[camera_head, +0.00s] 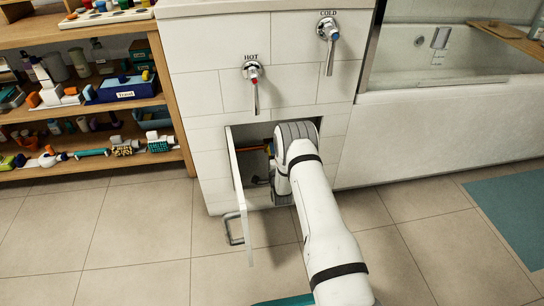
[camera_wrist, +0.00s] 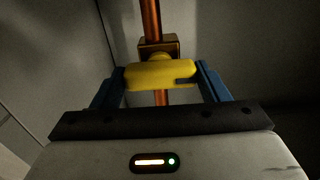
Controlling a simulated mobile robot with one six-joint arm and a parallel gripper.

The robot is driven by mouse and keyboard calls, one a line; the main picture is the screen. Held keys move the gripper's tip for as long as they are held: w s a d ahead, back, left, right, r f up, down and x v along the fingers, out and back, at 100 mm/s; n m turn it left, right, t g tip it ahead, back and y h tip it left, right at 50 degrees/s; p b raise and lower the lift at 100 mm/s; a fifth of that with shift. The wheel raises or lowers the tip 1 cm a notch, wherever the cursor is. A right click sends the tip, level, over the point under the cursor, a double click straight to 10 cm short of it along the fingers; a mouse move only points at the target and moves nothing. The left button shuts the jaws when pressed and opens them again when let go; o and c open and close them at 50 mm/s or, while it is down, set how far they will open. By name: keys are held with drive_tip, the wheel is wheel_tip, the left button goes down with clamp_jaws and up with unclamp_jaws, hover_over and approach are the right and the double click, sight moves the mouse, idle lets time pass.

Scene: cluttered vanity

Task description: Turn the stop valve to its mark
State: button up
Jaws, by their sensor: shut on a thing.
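The stop valve has a yellow handle (camera_wrist: 160,74) on a brass body (camera_wrist: 158,48), set on an upright copper pipe (camera_wrist: 151,18) in the wrist view. My gripper (camera_wrist: 160,78) is around the yellow handle, with one blue finger at each end of it. The handle lies crosswise to the pipe. I cannot make out a mark.
The open cabinet door (camera_head: 240,195) stands out to the left of my arm. Hot tap (camera_head: 253,75) and cold tap (camera_head: 328,35) are on the tiled wall above. Cluttered shelves (camera_head: 90,100) are at left, a bathtub (camera_head: 450,120) at right. The tiled floor in front is mostly clear.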

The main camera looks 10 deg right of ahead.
drive_tip(key=o, duration=1)
drive_tip(key=s+p, duration=0.3)
drive_tip(key=s, duration=0.4)
drive_tip(key=shift+s, duration=0.4)
